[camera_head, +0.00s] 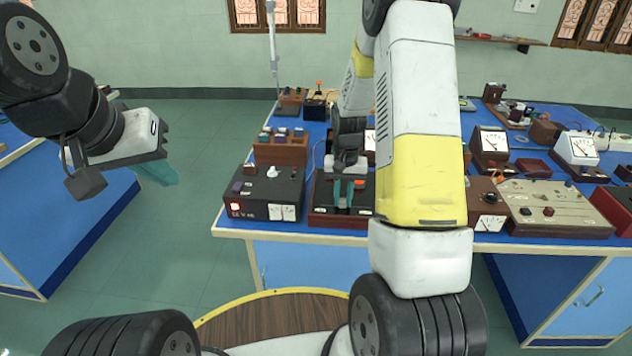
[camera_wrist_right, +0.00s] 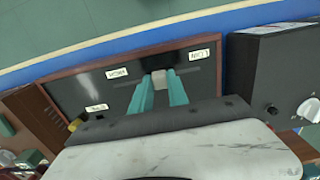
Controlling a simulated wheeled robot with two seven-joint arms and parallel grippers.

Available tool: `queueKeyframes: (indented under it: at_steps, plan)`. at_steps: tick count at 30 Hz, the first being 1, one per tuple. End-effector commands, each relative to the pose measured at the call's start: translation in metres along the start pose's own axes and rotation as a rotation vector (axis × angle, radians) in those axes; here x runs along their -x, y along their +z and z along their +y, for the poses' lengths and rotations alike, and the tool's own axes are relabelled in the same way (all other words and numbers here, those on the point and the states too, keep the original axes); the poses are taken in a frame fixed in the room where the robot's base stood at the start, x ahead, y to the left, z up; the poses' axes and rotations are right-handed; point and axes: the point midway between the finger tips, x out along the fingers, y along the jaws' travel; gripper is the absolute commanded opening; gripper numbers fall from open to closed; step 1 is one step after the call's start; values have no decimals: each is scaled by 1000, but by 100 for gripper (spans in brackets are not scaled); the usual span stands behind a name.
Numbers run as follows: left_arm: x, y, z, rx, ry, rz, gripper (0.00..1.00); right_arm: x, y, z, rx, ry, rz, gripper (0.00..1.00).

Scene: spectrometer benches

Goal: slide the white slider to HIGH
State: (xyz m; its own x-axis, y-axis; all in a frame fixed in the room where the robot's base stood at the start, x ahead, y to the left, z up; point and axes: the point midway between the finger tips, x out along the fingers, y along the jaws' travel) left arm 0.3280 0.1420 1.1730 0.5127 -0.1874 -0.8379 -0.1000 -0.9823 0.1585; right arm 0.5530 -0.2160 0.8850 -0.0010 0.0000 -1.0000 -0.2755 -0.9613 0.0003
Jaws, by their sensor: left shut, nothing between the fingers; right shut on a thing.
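My right gripper (camera_head: 343,200) is over a dark panel in a brown wooden box (camera_head: 325,217) at the bench's front edge. In the right wrist view its two teal fingers (camera_wrist_right: 163,82) are closed on a pale block, the white slider (camera_wrist_right: 159,77), mostly hidden between them. The panel (camera_wrist_right: 75,92) carries white labels: one right of the fingers (camera_wrist_right: 200,54), one left (camera_wrist_right: 117,72) and one further left (camera_wrist_right: 96,107). Their lettering is too small and turned to read surely. My left gripper (camera_head: 160,172) is shut and empty, over the floor left of the bench.
A black power box (camera_head: 262,190) with a white knob stands just left of the wooden box; its knob (camera_wrist_right: 307,108) shows in the wrist view. A wooden rack (camera_head: 281,150) stands behind. Meters and a beige board (camera_head: 545,205) fill the bench to the right. My right arm hides part of the bench.

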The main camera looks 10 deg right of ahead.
Motion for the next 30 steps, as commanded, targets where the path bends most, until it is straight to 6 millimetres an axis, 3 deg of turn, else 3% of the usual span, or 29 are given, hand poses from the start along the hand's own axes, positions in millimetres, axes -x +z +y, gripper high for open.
queueKeyframes:
  at_steps: [1, 3, 7, 20, 21, 23, 30]
  plan:
    - [0, 0, 0, 0, 0, 0, 0, 1, -1, 18, -10, 1, 2, 0]
    - [0, 0, 0, 0, 0, 0, 0, 1, 0, 36, -10, 1, 1, 0]
    - [0, 0, 0, 0, 0, 0, 0, 1, -1, 60, -7, -1, 2, 0]
    - [0, 0, 0, 0, 0, 0, 0, 1, -1, 73, -2, 2, 3, 0]
    - [0, 0, 0, 0, 0, 0, 0, 1, -1, 73, -2, 3, 3, 28]
    - [0, 0, 0, 0, 0, 0, 0, 1, -1, 73, -2, 2, 3, 40]
    - [0, 0, 0, 0, 0, 0, 0, 0, 0, 71, -2, 1, 2, 42]
